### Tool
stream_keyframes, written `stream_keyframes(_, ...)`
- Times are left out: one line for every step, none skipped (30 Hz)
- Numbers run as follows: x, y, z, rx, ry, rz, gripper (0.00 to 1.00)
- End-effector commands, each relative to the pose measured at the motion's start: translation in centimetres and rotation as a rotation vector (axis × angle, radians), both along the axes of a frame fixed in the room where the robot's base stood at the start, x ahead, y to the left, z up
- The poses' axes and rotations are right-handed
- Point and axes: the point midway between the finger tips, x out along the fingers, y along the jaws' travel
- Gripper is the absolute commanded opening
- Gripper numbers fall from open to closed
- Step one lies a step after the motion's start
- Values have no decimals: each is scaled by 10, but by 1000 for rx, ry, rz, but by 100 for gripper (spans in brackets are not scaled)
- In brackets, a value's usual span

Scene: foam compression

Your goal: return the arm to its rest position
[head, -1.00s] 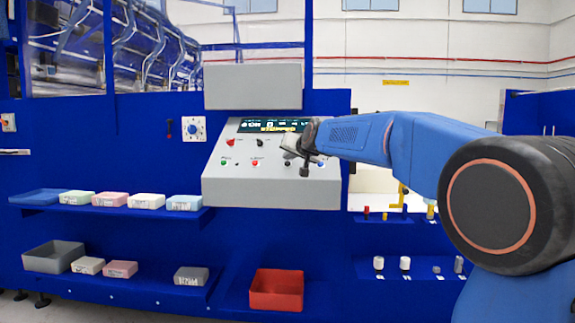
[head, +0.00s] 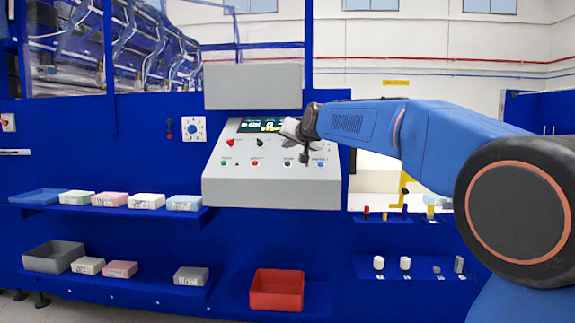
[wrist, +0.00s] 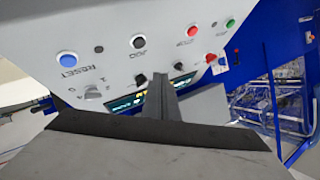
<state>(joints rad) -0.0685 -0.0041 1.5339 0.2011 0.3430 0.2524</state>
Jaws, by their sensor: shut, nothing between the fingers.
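My gripper (head: 304,160) is in front of the right part of the grey control console (head: 232,186) in the head view. In the wrist view its fingers (wrist: 160,100) are together with nothing between them, and the console face (wrist: 110,20) lies beyond them. A blue button (wrist: 67,59) marked RESET, a black button (wrist: 138,42), a red button (wrist: 193,31) and a green button (wrist: 230,23) show there. My blue arm reaches in from the right and hides part of the console. I see no contact between my gripper and the console.
A shelf on the left holds a blue tray (head: 40,197) and several foam blocks (head: 109,199). Below are a grey bin (head: 52,257), more blocks and a red bin (head: 276,290). Small knobs and pegs (head: 378,263) stand on shelves below my arm. Open air surrounds the arm above.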

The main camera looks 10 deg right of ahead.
Motion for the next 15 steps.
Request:
stream_keyframes(0,0,0,0,0,0,0)
stream_keyframes(0,0,0,0,0,0,0)
stream_keyframes(0,0,0,0,0,0,0)
stream_keyframes(0,0,0,0,0,0,0)
stream_keyframes(0,0,0,0,0,0,0)
stream_keyframes(-1,0,0,-1,1,1,0)
stream_keyframes(-2,-1,-1,-2,2,1,0)
stream_keyframes(-4,-1,-2,-5,5,1,0)
stream_keyframes(-10,-2,-4,-9,12,2,0)
stream_keyframes(-15,-2,-7,-14,21,3,0)
stream_keyframes(-22,-4,-11,-21,31,5,0)
stream_keyframes(-33,-5,-17,-32,47,7,0)
stream_keyframes(-43,-7,-23,-41,63,10,0)
stream_keyframes(-54,-8,-30,-51,80,12,0)
stream_keyframes(-70,-11,-40,-64,104,16,0)
